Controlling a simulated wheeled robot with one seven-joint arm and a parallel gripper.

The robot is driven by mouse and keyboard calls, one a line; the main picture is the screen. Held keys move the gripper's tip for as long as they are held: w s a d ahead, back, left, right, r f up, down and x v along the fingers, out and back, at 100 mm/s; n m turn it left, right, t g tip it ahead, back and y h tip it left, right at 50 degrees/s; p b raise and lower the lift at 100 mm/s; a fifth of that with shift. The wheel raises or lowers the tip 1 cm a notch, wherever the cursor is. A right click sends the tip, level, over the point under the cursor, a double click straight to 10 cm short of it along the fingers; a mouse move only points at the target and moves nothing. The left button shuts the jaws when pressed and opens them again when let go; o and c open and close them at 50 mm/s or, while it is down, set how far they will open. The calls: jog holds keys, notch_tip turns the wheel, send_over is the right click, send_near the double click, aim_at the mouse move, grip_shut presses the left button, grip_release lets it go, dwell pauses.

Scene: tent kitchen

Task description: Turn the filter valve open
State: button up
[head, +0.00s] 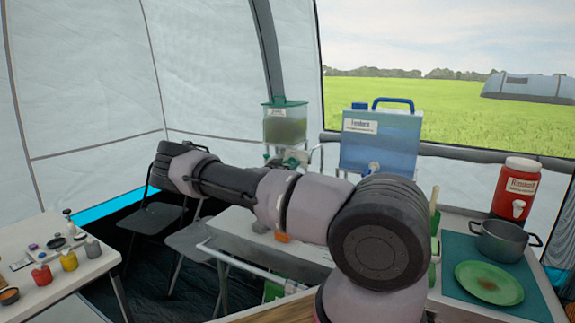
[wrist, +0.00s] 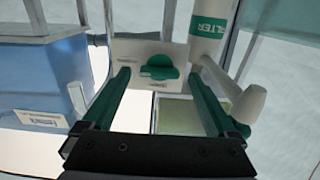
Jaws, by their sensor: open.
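In the wrist view, a green knob-shaped valve handle (wrist: 160,67) sits on a pale plate (wrist: 122,50). A white filter cylinder (wrist: 212,20) with a green band marked FILTER is just right of it. My gripper (wrist: 157,82) is open, its two green-padded fingers spread left and right of the handle. I see no clear contact; the depth gap is hard to judge. In the head view, a green-lidded tank (head: 285,122) stands at the back, with small white and green parts below it. My arm crosses in front and the handle cannot be made out there.
A blue water container (head: 380,140) stands right of the tank and shows at left in the wrist view (wrist: 38,75). A red drink cooler (head: 515,187), pot (head: 502,240) and green plate (head: 489,283) are at right. A table (head: 40,262) with small jars is at left.

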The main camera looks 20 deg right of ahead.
jog(key=shift+c, duration=0.3)
jog(key=c, duration=1.3)
jog(key=shift+n, duration=0.3)
jog(key=n, duration=0.3)
jog(key=shift+n, duration=0.4)
jog(key=n, duration=0.4)
jog(key=shift+w+n, duration=0.1)
jog(key=shift+n, duration=0.2)
jog(key=n, duration=0.8)
jog(key=shift+a+f+n, duration=0.1)
jog(key=shift+f+n, duration=0.15)
jog(key=shift+n, duration=0.35)
